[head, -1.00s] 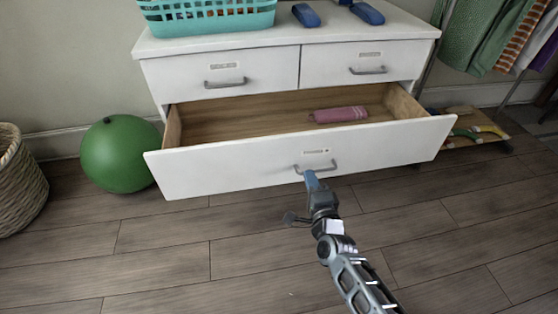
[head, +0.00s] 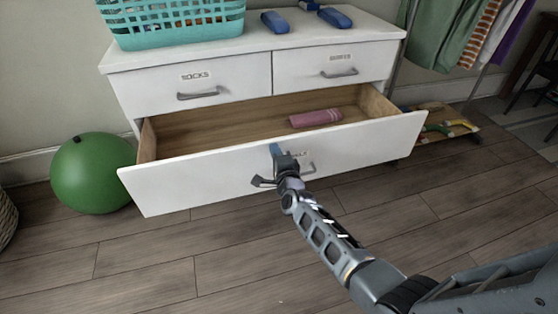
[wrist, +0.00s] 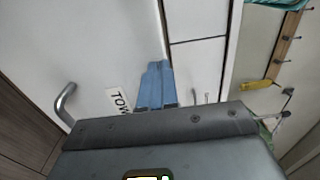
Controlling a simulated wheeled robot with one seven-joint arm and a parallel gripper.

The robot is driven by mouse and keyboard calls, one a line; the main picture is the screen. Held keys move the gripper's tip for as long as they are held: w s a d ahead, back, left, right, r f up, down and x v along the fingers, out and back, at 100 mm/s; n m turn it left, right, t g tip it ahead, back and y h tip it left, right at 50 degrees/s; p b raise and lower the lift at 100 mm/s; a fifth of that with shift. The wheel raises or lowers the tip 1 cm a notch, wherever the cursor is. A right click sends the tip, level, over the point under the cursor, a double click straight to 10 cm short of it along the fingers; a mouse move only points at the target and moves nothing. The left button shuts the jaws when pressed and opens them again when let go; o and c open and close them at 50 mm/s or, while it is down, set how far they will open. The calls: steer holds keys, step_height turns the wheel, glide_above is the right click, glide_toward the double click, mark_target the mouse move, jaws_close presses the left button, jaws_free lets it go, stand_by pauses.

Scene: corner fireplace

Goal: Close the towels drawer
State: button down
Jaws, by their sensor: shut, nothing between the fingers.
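The white towels drawer (head: 215,178) is pulled well out of the dresser, its wooden inside showing. A pink rolled towel (head: 315,118) lies in it. My gripper (head: 276,149), with blue fingers, is shut and empty at the upper part of the drawer front, left of the label. The grey drawer handle (head: 308,168) is to the right of the gripper and partly hidden by it. In the wrist view the shut fingers (wrist: 155,70) are beside the label (wrist: 119,100), partly covered, reading "TOW". The handle (wrist: 66,102) is apart from the fingers. I cannot tell whether the fingertips touch the front.
Two shut upper drawers, one labelled SOCKS (head: 190,88), are above. A teal basket (head: 172,22) and blue items (head: 334,17) are on the dresser top. A green ball (head: 90,173) is at the left, a clothes rack (head: 440,50) at the right. The floor in front is mostly clear.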

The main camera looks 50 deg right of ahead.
steer(key=shift+w+d, duration=0.2)
steer(key=shift+w, duration=0.05)
